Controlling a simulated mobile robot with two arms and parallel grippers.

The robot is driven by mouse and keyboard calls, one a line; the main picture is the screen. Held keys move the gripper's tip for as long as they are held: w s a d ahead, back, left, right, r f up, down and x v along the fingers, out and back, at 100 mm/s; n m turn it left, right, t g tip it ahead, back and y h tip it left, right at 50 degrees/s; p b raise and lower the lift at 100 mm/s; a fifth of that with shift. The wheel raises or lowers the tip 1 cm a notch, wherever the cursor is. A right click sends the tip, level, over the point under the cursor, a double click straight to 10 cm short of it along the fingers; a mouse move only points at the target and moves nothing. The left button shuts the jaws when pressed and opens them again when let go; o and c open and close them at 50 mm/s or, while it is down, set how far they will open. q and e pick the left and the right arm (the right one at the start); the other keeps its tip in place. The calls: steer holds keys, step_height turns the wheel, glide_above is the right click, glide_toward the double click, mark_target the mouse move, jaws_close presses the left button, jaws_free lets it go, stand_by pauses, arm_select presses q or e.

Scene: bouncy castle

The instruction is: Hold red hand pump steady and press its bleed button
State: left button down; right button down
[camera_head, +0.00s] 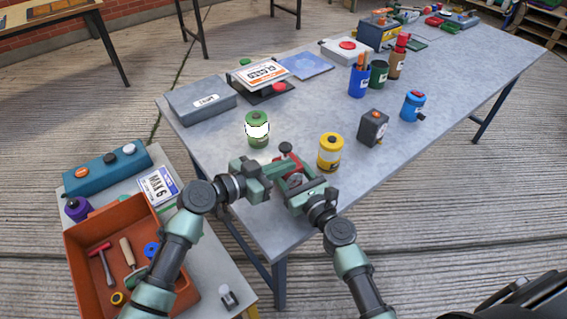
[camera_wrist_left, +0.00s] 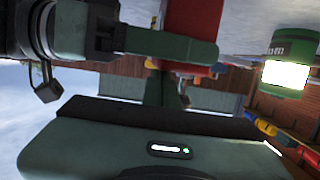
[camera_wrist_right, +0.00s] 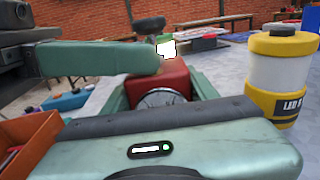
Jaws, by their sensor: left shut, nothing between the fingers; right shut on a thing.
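The red hand pump (camera_head: 293,181) is at the near edge of the grey table, with a black knob (camera_head: 286,148) on top. My right gripper (camera_head: 303,188) is shut on it. In the right wrist view, the red body (camera_wrist_right: 173,76) sits between the fingers, with a round gauge-like face below. My left gripper (camera_head: 286,168) is shut and empty, its tip close to the pump's upper body. The left wrist view shows the red body (camera_wrist_left: 193,22) close ahead of its fingers. I cannot tell whether the tip touches it. The bleed button is not clearly visible.
A dark box (camera_head: 374,128) and blue can (camera_head: 412,106) stand further right. An orange tool bin (camera_head: 75,235) is at lower left. The table's middle is mostly clear.

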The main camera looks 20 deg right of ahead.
arm_select(q)
steer(key=shift+a+f, duration=0.15)
steer(key=shift+f, duration=0.45)
arm_select(e)
steer(key=shift+r, duration=0.15)
arm_select(q)
steer(key=r, duration=0.5)
steer(key=shift+a, duration=0.2)
arm_select(e)
steer(key=shift+w, duration=0.1)
arm_select(q)
steer(key=v, duration=0.9)
steer(key=shift+s+r, duration=0.15)
steer(key=shift+r, duration=0.1)
steer(key=shift+a, duration=0.1)
arm_select(e)
steer(key=shift+c, duration=1.9)
jaws_free()
